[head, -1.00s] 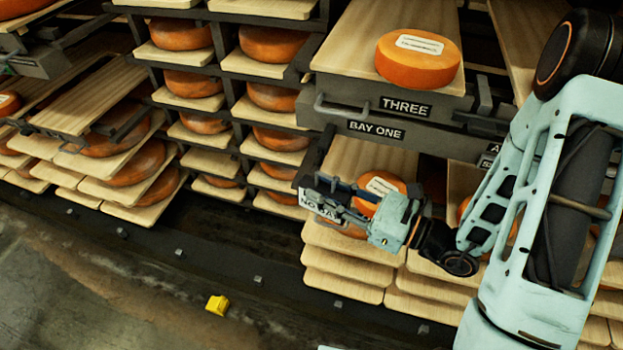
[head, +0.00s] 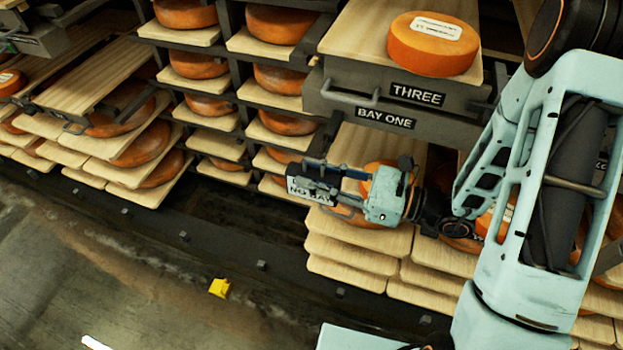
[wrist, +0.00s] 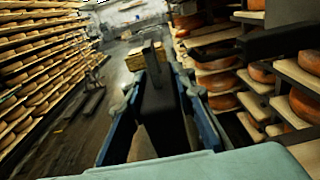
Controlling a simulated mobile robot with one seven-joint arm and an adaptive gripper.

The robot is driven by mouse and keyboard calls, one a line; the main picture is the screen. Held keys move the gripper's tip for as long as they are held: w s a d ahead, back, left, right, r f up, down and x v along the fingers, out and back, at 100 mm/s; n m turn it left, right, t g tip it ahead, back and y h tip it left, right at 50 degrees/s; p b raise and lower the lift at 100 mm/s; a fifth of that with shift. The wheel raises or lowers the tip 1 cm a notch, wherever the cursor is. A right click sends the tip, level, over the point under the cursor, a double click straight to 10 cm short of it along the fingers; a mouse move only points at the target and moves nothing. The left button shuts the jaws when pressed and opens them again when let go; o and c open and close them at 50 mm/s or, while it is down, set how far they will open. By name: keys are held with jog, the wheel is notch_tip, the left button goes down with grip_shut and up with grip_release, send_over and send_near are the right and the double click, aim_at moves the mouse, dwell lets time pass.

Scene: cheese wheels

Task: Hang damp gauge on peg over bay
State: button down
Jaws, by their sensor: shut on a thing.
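My gripper (head: 308,178) points left in the head view, in front of the lower shelves under BAY ONE. It is shut on a dark, flat object, taken to be the damp gauge, which shows between the fingers in the wrist view (wrist: 160,105). A white label (head: 312,192) with black letters, partly covered by the fingers, shows at the fingertips; it seems to read NO BAY. The BAY ONE sign (head: 385,118) is on the grey rack front, up and right of my gripper. I cannot make out a peg. The gauge's face is hidden.
A cheese wheel (head: 433,44) sits on a board above the THREE sign (head: 417,94). A grey handle (head: 350,95) sticks out beside the signs. Stacked boards (head: 350,262) lie below my gripper. A yellow object (head: 219,288) lies on the open floor at left.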

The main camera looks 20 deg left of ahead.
jog(key=w+f+b, duration=0.1)
jog(key=w, duration=0.5)
jog(key=shift+w+d+f, duration=0.2)
jog(key=shift+d+f, duration=0.1)
jog(key=shift+f, duration=0.05)
dwell(0.4)
dwell(0.6)
jog(key=c, duration=1.5)
grip_release()
jog(key=shift+c, duration=0.2)
jog(key=d, duration=1.2)
jog(key=shift+s, duration=0.45)
